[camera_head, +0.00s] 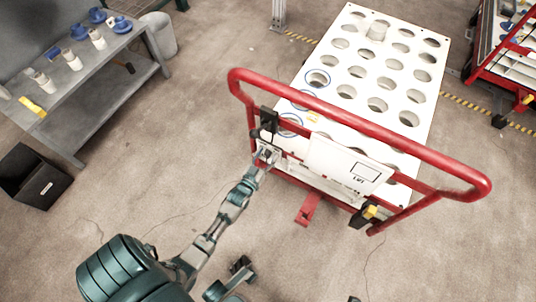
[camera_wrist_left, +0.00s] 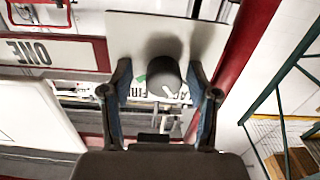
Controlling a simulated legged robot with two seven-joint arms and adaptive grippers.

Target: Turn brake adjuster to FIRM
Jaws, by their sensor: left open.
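The brake adjuster is a dark round knob (camera_wrist_left: 163,76) in front of a pale plate, with a green mark beside it. In the left wrist view it sits between the two fingers of my left gripper (camera_wrist_left: 160,84). The fingers are open, with a gap on each side of the knob. A label below the knob, partly covered, seems to read FIRM. In the head view my left gripper (camera_head: 266,155) is at the left end of the cart's handle side, just below a black fitting (camera_head: 268,121).
The cart has a red tubular handle (camera_head: 365,122), a white top with round holes (camera_head: 377,105) and a white sign panel (camera_head: 340,165). A red pedal (camera_head: 307,210) sticks out below. A grey bench (camera_head: 95,75) and a black bin (camera_head: 33,177) stand left. Open floor lies between.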

